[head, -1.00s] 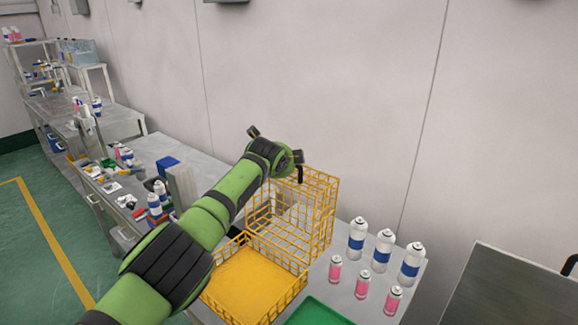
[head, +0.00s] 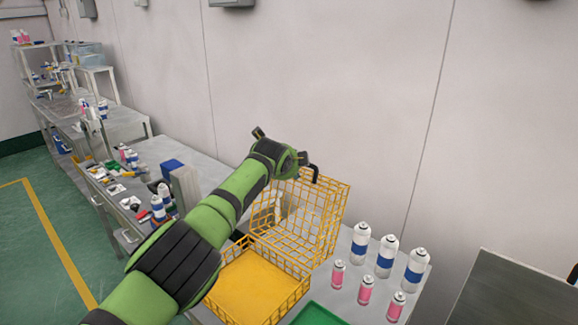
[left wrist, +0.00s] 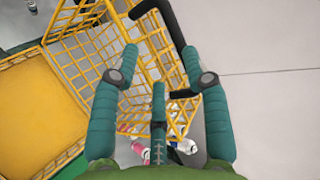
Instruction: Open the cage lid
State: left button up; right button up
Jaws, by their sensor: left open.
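The yellow wire cage has its base (head: 252,287), with a solid yellow floor, on the bench at the lower middle of the head view. Its wire lid (head: 322,225) stands raised at the back of the base, leaning toward the wall. My left gripper (head: 308,168) is at the top of the lid, its tips partly hidden by my arm. A black bar (left wrist: 181,30) is near the right fingertip; contact cannot be told.
White-and-blue spray cans (head: 387,257) and smaller pink cans (head: 366,290) stand right of the cage. A green tray (head: 318,315) is in front. A grey panel (head: 510,295) is at the right. The wall is close behind. Benches with clutter (head: 125,160) extend left.

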pick_arm(q)
jog(key=shift+r, duration=0.1)
jog(key=v, duration=1.2)
dwell(0.4)
